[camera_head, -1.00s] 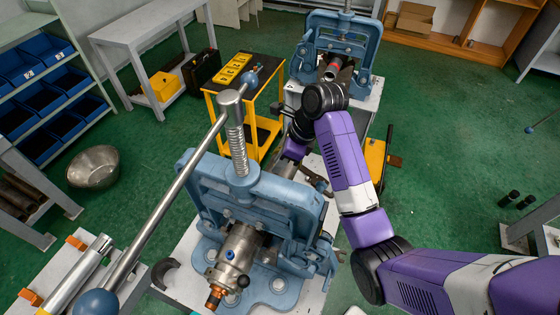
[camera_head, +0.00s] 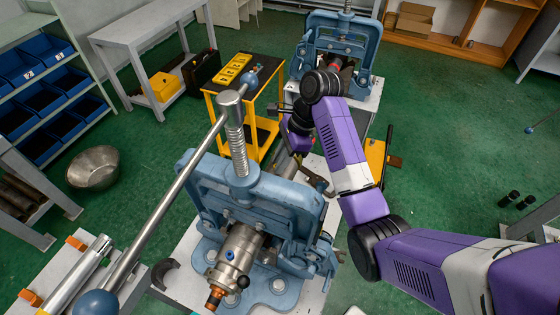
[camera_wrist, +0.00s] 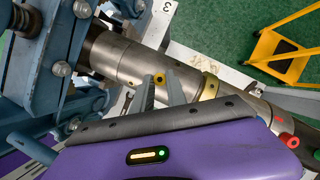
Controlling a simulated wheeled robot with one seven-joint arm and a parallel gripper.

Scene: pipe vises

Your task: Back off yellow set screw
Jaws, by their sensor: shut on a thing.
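In the wrist view, a yellow set screw (camera_wrist: 158,78) with a dark centre sits on the side of a steel cylindrical fitting (camera_wrist: 125,62). My gripper (camera_wrist: 160,84) has its two grey fingers on either side of the screw and is shut on it. The fitting runs out of the jaws of a blue pipe vise (camera_wrist: 62,68) at left. A brass ring (camera_wrist: 209,87) circles it on the right. In the head view, my gripper is behind the near vise (camera_head: 262,190), and its fingertips and the yellow screw are hidden.
The near vise's long steel handle (camera_head: 165,205) slants across the left. A second blue vise (camera_head: 345,40) stands at the back. A yellow cart (camera_head: 240,85) is left of my arm. In the wrist view, a red knob (camera_wrist: 289,140) is at lower right.

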